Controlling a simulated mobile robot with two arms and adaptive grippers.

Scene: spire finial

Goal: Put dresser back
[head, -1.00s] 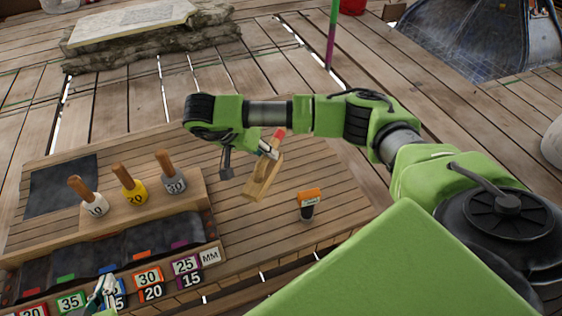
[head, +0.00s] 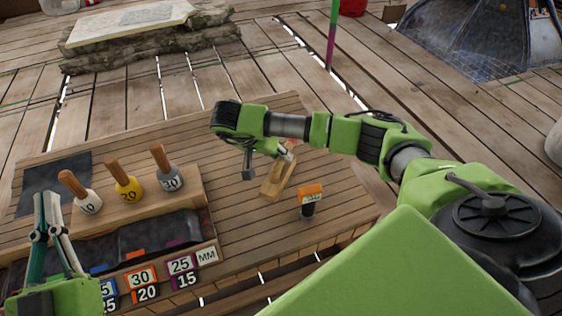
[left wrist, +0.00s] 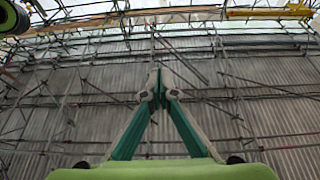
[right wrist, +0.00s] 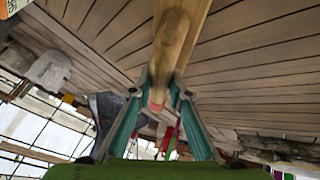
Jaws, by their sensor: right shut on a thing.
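The dresser (head: 277,179) is a pale wooden tool with a flat body and a round handle with a reddish end. My right gripper (head: 287,151) is shut around its handle. The dresser is over the right part of the wooden bench (head: 235,230); whether it touches the bench is unclear. The right wrist view shows the handle (right wrist: 168,55) between the fingers (right wrist: 158,100). My left gripper (head: 45,200) is upright at the bench's left side, its fingertips together and empty; they also meet in the left wrist view (left wrist: 160,82).
A wooden block (head: 185,200) holds several wood-handled tools with white, yellow and grey heads. A dark tray with numbered tags (head: 140,276) runs along the front. An orange-topped item (head: 311,200) stands right of the dresser. A dark slab (head: 50,180) lies at left.

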